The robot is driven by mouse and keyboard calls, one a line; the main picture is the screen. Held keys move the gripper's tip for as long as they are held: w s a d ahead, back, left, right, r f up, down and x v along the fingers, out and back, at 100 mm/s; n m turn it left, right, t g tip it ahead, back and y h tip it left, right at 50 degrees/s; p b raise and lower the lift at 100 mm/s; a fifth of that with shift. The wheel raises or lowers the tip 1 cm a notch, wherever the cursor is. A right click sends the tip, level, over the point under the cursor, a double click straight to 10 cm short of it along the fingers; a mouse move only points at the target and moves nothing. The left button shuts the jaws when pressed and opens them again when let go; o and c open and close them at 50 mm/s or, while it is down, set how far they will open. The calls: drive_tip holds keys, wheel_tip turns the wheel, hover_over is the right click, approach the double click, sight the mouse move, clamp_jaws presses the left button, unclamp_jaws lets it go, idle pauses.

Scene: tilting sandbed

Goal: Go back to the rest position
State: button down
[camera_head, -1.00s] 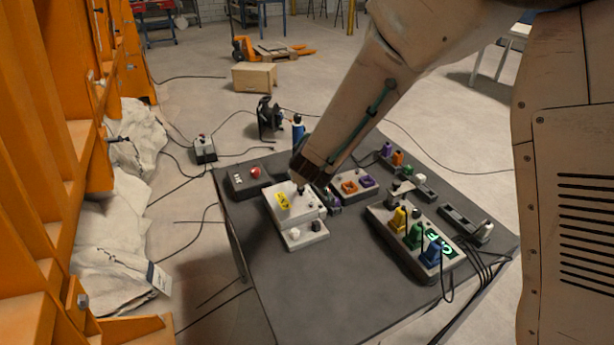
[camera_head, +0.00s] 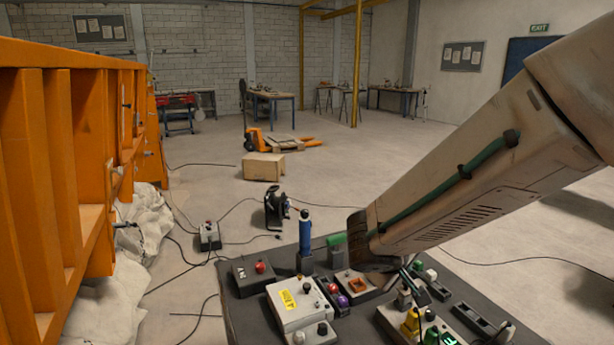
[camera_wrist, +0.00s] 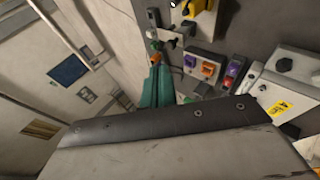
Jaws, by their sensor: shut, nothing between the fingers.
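My arm crosses the right side of the head view, reaching down from the upper right to above the back of the dark control table (camera_head: 250,315). I cannot make out my gripper's fingers in either current view; the forearm's lower end seems to hide them. In the wrist view, a broad grey part of my own arm fills the bottom. Beyond it are a white control box (camera_wrist: 288,92) with a yellow label and a panel with purple and orange buttons (camera_wrist: 202,66). The white box also shows in the head view (camera_head: 290,315).
A red-button box (camera_head: 252,272) and a blue cylindrical thing (camera_head: 305,235) stand at the table's back. An orange frame (camera_head: 70,150) runs along the left. Cables, a reel (camera_head: 277,208) and a cardboard box (camera_head: 263,167) lie on the floor beyond. Open floor lies at the right.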

drive_tip(key=s+d+r+m+g+y, duration=0.1)
drive_tip(key=s+d+r+m+y, duration=0.1)
drive_tip(key=s, duration=0.6)
drive_tip(key=s+d+r+m+g+y, duration=0.2)
drive_tip(key=s+r, duration=0.2)
drive_tip(key=s, duration=0.5)
drive_tip(key=s+d+r+m+g+y, duration=0.2)
drive_tip(key=s+r, duration=0.1)
drive_tip(key=s, duration=0.6)
drive_tip(key=shift+d+m, duration=0.3)
drive_tip(key=shift+d, duration=0.05)
